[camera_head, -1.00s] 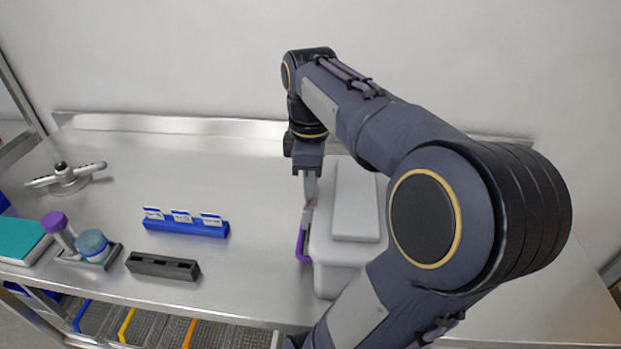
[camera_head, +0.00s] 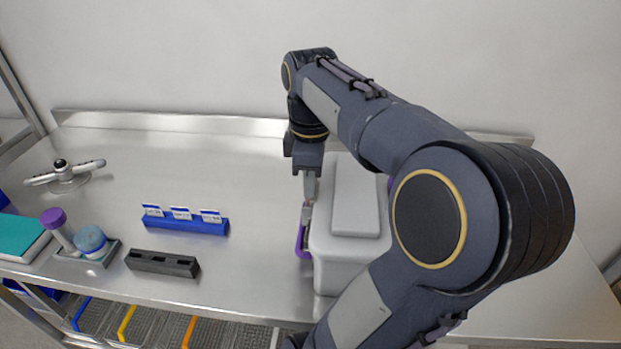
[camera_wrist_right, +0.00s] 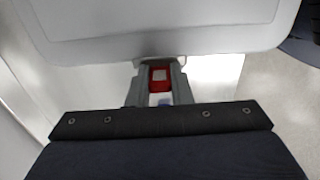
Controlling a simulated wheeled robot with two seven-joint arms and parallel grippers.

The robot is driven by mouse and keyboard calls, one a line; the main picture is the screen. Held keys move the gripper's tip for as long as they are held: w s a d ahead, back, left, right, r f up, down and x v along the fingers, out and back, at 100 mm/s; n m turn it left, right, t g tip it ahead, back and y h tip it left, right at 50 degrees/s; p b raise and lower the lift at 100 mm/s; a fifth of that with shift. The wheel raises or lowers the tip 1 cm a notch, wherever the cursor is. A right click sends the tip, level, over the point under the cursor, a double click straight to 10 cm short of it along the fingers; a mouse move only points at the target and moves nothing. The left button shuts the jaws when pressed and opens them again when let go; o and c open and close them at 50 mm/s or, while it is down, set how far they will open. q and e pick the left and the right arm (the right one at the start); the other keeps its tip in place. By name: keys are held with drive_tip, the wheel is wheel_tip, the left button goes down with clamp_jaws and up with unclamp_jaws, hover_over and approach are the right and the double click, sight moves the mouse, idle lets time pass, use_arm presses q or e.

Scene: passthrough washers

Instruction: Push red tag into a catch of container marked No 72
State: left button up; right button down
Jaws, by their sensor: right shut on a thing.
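The container (camera_head: 335,262) is a pale grey box with a closed lid (camera_head: 356,195), on the bench at centre right, partly hidden behind my right arm. A purple catch (camera_head: 301,243) shows on its left side. No number is readable on it. My right gripper (camera_head: 309,192) points down at that left side. In the right wrist view, the gripper (camera_wrist_right: 160,80) is shut on the red tag (camera_wrist_right: 160,78), which has a pale face and sits close to the container's edge (camera_wrist_right: 165,45). Whether the tag touches the catch is hidden. My left gripper is not in view.
A blue rack (camera_head: 186,225) holds several white-and-blue labels. A black slotted block (camera_head: 162,263) lies in front of it. A tray with a purple-capped tube and a blue jar (camera_head: 91,240) stands left. A small rotor-like stand (camera_head: 64,177) is behind. The bench middle is clear.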

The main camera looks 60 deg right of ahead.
drive_tip(key=shift+s+a+f, duration=0.1)
drive_tip(key=shift+a+f, duration=0.05)
drive_tip(key=shift+f, duration=0.45)
drive_tip(key=c, duration=1.2)
unclamp_jaws()
drive_tip(key=shift+c, duration=1.3)
drive_tip(key=shift+r, duration=0.2)
drive_tip(key=shift+r+p, duration=0.3)
drive_tip(key=shift+p, duration=0.2)
drive_tip(key=o, duration=0.4)
drive_tip(key=shift+r, duration=0.3)
drive_tip(key=shift+d+r+p, duration=0.2)
drive_tip(key=shift+r+p, duration=2.75)
